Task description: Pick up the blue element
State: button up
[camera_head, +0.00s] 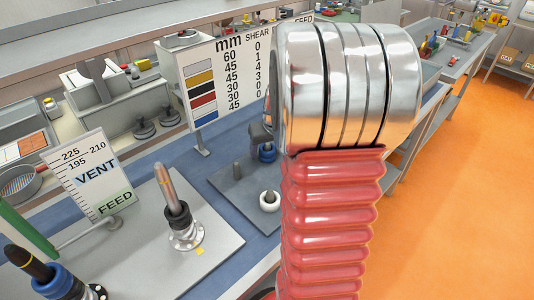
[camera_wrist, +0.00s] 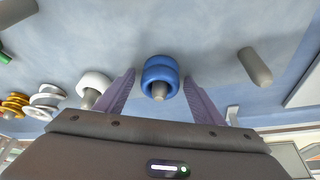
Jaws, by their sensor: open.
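The blue element (camera_wrist: 160,72) is a ringed blue piece around a grey peg in the wrist view. It lies between and just beyond the two purple fingers of my gripper (camera_wrist: 160,90), which are apart with nothing held. In the head view the blue element (camera_head: 267,152) shows beside my arm, partly hidden by it. My gripper is mostly hidden behind my arm in the head view.
The wrist view also shows white and gold elements (camera_wrist: 14,104) at left and a bare peg (camera_wrist: 255,67) at right. A chart sign (camera_head: 215,75) stands behind.

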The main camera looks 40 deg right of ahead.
dwell(0.4)
jog(key=c, duration=1.3)
